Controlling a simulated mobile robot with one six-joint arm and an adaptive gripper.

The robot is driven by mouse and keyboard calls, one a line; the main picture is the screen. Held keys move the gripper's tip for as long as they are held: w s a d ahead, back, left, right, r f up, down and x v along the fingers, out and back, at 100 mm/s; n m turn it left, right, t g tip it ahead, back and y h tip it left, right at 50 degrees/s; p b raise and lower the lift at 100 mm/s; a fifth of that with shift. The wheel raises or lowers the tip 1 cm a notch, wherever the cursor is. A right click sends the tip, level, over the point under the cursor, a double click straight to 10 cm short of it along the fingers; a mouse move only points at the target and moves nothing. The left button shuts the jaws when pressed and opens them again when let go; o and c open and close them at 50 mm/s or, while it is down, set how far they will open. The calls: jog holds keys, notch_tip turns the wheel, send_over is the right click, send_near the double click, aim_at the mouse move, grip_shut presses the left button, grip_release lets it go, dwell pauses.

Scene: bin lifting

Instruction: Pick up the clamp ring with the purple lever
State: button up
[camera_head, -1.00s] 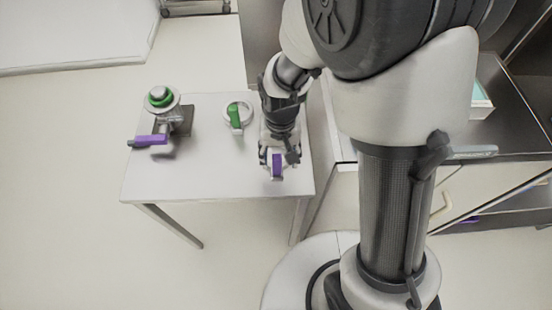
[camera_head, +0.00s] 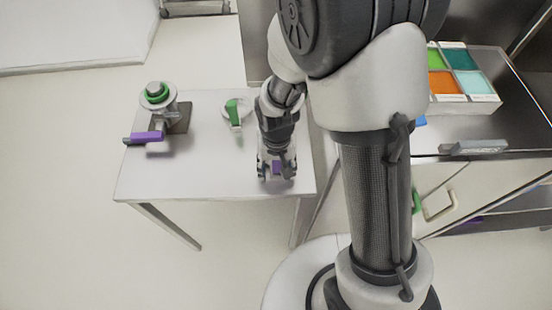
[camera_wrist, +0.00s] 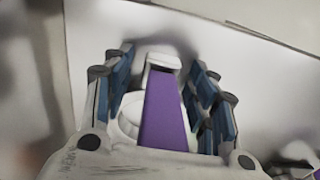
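The clamp ring with the purple lever (camera_head: 277,168) lies near the front right of the white table, mostly hidden by my gripper. In the wrist view its purple lever (camera_wrist: 163,112) runs between the fingers, with part of the white ring (camera_wrist: 129,112) to the left of it. My gripper (camera_head: 276,173) is open and points down over the ring. In the wrist view the blue-padded fingers of my gripper (camera_wrist: 163,95) stand on either side of the lever, with gaps visible. Whether the fingertips reach table height cannot be told.
A clamp ring with a green lever (camera_head: 234,111) lies behind my gripper on the table (camera_head: 205,165). A metal fitting with a green ring and purple handle (camera_head: 157,118) stands at the left. A tray with coloured compartments (camera_head: 468,104) sits on the right counter.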

grip_shut()
dwell(0.4)
